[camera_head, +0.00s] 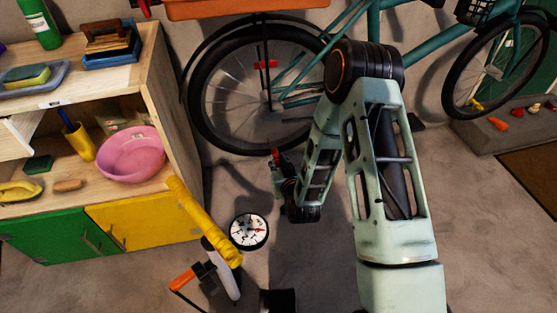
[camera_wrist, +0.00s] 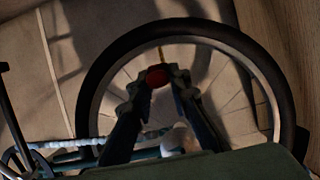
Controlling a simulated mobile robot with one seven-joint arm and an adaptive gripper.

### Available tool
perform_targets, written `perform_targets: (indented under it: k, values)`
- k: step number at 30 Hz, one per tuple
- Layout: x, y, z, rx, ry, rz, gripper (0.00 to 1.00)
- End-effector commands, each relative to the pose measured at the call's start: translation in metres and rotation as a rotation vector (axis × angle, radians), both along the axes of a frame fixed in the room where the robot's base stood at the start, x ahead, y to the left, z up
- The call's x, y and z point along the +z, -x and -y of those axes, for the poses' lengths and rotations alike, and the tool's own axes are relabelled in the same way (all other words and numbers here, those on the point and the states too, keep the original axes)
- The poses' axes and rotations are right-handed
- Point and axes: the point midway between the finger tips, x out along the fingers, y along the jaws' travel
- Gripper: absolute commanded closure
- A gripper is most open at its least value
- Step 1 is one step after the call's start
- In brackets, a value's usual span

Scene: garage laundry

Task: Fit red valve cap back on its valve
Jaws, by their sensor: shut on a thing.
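My gripper (camera_wrist: 158,82) is shut on a small red cap (camera_wrist: 157,75), held between the fingertips in the wrist view. Behind it is the bicycle's rear wheel (camera_wrist: 95,80), with dark tyre and thin spokes. A thin yellowish piece (camera_wrist: 161,53), seemingly the valve stem, shows just above the cap in that view, near the inner rim. I cannot tell whether cap and stem touch. In the head view my gripper (camera_head: 276,160) is low by the bottom of the rear wheel (camera_head: 197,105), and the valve cannot be made out there.
A shelf unit (camera_head: 165,110) with a pink basin (camera_head: 131,154) stands left. At right, a low step (camera_head: 475,140) carries several small red and orange things. Floor between is bare.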

Motion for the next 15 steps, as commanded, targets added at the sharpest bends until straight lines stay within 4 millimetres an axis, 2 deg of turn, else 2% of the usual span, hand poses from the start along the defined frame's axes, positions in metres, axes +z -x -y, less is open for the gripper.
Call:
perform_targets:
  k: [8, 15]
  values:
    - [0.001, -0.002, 0.000, -0.001, 0.000, 0.002, 0.93]
    - [0.001, -0.021, -0.006, 0.000, -0.001, 0.002, 0.93]
